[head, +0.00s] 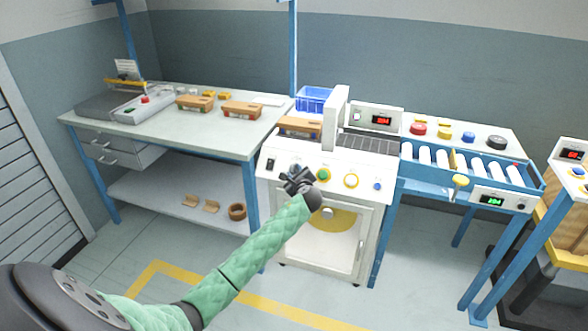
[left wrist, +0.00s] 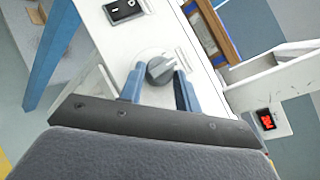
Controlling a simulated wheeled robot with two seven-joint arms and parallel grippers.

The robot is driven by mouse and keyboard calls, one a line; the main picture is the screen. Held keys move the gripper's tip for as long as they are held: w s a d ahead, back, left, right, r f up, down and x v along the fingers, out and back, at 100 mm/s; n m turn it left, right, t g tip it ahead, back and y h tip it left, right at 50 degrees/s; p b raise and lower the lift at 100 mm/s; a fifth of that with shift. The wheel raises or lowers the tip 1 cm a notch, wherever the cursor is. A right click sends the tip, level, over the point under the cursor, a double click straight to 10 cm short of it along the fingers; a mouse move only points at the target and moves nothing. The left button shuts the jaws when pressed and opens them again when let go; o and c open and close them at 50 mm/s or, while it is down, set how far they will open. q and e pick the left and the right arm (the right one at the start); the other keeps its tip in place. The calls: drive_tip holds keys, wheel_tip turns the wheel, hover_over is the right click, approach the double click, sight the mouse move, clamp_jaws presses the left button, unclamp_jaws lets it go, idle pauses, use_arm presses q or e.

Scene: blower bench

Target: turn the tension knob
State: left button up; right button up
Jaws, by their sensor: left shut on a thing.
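The tension knob (left wrist: 161,70) is a grey round knob with a raised bar grip on a pale dial plate, on the white front panel of the machine (head: 338,163). My left gripper (head: 297,180) reaches the left part of this panel. In the left wrist view its two blue-grey fingers stand on either side of the knob, shut on it. In the head view the gripper mostly hides the knob. My right gripper is in neither view.
A black rocker switch (left wrist: 124,10) is close by. A workbench (head: 185,135) stands left, a roller conveyor (head: 465,165) right.

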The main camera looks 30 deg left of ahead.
use_arm(q)
drive_tip(key=n+g+p, duration=0.1)
drive_tip(key=n, duration=0.1)
drive_tip(key=n+g+p, duration=0.2)
drive_tip(key=r+n+g+p, duration=0.1)
drive_tip(key=n, duration=0.1)
drive_tip(key=shift+w+d+g, duration=0.15)
drive_tip(key=shift+w+g, duration=0.2)
drive_tip(key=shift+g, duration=0.05)
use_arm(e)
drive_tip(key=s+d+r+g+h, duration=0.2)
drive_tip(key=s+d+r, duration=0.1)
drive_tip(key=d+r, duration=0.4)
use_arm(q)
drive_tip(key=shift+w+n+g+p, duration=0.1)
drive_tip(key=shift+n+g+p, duration=0.8)
drive_tip(key=shift+n+p, duration=0.35)
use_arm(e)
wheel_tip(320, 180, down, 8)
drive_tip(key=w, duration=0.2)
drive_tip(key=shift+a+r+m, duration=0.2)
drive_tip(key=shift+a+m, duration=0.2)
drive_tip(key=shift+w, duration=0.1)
use_arm(q)
drive_tip(key=o, duration=1)
drive_tip(key=shift+c, duration=0.2)
